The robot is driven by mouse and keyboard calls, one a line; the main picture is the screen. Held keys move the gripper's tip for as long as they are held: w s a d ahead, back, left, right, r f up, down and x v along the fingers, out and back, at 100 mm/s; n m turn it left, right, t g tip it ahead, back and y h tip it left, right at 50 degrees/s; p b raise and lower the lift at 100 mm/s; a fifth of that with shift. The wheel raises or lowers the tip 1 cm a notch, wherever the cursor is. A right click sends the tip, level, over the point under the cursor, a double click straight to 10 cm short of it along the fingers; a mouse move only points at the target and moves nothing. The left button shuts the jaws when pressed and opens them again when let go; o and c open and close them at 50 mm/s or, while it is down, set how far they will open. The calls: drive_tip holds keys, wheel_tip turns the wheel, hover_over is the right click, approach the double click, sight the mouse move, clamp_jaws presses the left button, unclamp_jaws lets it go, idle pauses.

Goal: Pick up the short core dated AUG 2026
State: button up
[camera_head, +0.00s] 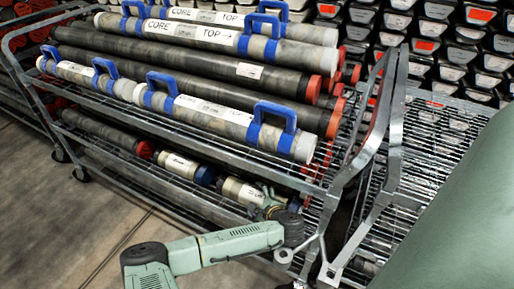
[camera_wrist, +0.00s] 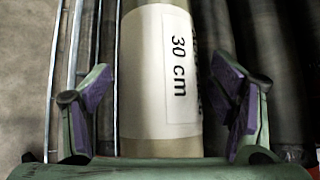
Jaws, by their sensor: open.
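Two short cores lie on the lower shelf of the metal cart in the head view. The left short core (camera_head: 180,166) has a white label and a blue end. The right short core (camera_head: 238,191) is partly covered by my gripper (camera_head: 270,198). In the wrist view my gripper (camera_wrist: 160,75) is open, with one purple-padded finger on each side of a pale short core (camera_wrist: 155,148). Its white label (camera_wrist: 180,65) reads "30 cm". I cannot read a date on either core. Whether the fingers touch the core is not clear.
Long dark cores (camera_head: 130,165) lie beside the short ones. Above, the upper shelf holds several long cores with blue handles (camera_head: 273,115). The cart's upright metal frame (camera_head: 385,130) stands just right of my arm. Bare floor (camera_head: 60,215) lies in front.

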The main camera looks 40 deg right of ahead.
drive_tip(key=shift+w+f, duration=0.15)
drive_tip(key=shift+w, duration=0.05)
drive_tip(key=shift+c, duration=0.5)
drive_tip(key=c, duration=1.5)
drive_tip(key=shift+w+d+r, duration=0.1)
drive_tip(key=shift+r, duration=0.1)
drive_tip(key=shift+c, duration=0.2)
